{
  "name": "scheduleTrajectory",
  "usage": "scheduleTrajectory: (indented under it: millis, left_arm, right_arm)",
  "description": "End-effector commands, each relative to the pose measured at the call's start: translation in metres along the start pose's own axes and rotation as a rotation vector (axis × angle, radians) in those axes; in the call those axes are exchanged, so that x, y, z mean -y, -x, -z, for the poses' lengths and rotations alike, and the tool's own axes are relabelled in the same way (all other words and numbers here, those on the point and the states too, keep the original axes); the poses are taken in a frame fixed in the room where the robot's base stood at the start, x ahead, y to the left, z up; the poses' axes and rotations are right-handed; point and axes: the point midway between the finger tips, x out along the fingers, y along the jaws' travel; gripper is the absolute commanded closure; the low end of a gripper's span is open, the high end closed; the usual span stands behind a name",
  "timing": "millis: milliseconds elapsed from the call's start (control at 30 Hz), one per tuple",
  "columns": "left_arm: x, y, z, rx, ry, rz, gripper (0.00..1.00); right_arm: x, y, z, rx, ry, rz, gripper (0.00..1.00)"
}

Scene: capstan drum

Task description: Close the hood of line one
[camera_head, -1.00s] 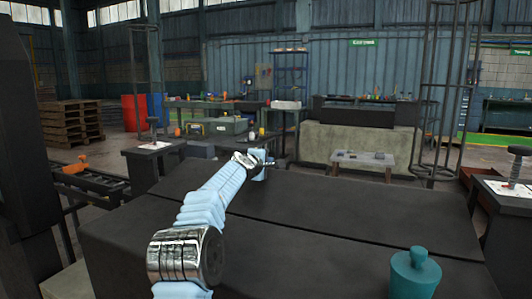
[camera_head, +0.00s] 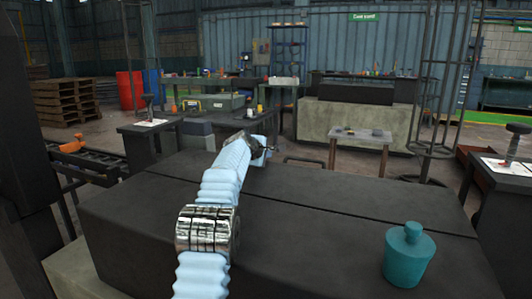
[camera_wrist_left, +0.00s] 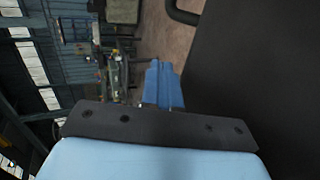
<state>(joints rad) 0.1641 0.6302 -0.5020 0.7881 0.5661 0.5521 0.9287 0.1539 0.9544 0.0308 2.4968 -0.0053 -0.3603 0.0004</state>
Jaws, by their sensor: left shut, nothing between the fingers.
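A large dark casing (camera_head: 300,240) with a seam across its top fills the front of the head view. It looks like the hood, but I cannot tell which part is the lid. A dark bar handle (camera_head: 303,160) shows just past its far edge. My left gripper (camera_head: 266,148) is at the casing's far edge, left of the handle. In the left wrist view its blue fingers (camera_wrist_left: 163,85) are together and empty. A dark flat panel (camera_wrist_left: 265,70) and the curved handle (camera_wrist_left: 184,13) lie to their right, apart from them. My right gripper is not in view.
A teal lidded bottle (camera_head: 408,258) stands on the casing at the right. Dark pedestals with white plates stand left (camera_head: 150,130) and right (camera_head: 510,170). A small grey table (camera_head: 360,136) and a concrete block (camera_head: 355,120) are beyond, with open floor between.

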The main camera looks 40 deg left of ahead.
Motion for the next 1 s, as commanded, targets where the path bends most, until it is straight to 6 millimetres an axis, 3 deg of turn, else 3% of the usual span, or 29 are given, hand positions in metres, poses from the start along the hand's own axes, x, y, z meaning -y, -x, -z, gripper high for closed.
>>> scheduleTrajectory:
  millis: [367,500,633,1000]
  left_arm:
    - [0.000,0.000,0.000,0.000,0.000,-0.001,1.00]
    - [0.000,0.009,0.000,0.001,0.001,-0.003,1.00]
    - [0.002,0.032,0.000,0.002,0.002,-0.005,1.00]
    - [0.000,0.118,-0.001,0.003,0.000,-0.003,1.00]
  right_arm:
    - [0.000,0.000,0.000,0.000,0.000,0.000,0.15]
    - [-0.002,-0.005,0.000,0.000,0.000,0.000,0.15]
    - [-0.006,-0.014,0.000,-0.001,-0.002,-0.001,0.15]
    - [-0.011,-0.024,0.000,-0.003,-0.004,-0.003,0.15]
